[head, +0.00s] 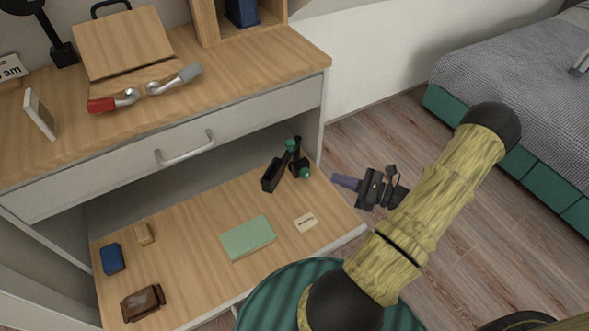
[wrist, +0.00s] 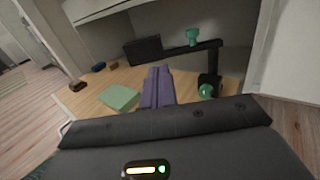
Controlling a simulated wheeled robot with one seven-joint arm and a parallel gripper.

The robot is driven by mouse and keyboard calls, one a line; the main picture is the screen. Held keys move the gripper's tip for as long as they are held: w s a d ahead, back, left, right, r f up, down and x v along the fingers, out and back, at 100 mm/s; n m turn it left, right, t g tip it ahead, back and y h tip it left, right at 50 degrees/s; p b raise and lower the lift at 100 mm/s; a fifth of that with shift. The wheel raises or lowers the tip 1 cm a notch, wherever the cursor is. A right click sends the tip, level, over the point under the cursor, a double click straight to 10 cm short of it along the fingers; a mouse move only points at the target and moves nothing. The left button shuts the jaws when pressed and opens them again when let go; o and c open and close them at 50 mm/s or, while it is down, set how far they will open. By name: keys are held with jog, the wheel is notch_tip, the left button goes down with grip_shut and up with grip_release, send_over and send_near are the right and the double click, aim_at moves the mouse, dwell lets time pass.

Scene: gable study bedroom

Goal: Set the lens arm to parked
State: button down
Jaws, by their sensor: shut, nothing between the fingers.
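A black device with a jointed arm (head: 286,166) stands at the back right of the lower shelf board; it seems to be the lens arm. It has a green knob (head: 291,145) on top and another green part (head: 305,173) at its right. In the wrist view the black arm (wrist: 206,46) runs across from a block to an upright at the right, with the green knob (wrist: 192,37) on it. My gripper (head: 335,179), with purple fingers, is shut and empty, just right of the device and apart from it. The fingers (wrist: 158,70) point towards the device in the wrist view.
On the lower board (head: 190,250) lie a green book (head: 248,238), a small card (head: 305,222), a blue box (head: 112,259), a tan block (head: 144,233) and a brown item (head: 143,302). The desk drawer (head: 185,148) overhangs the back.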

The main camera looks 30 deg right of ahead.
jog(key=shift+a, duration=0.1)
jog(key=b, duration=0.6)
send_near(284, 158)
jog(key=a+r, duration=0.3)
jog(key=a, duration=0.3)
jog(key=shift+w+r, duration=0.3)
jog(key=shift+w, duration=0.45)
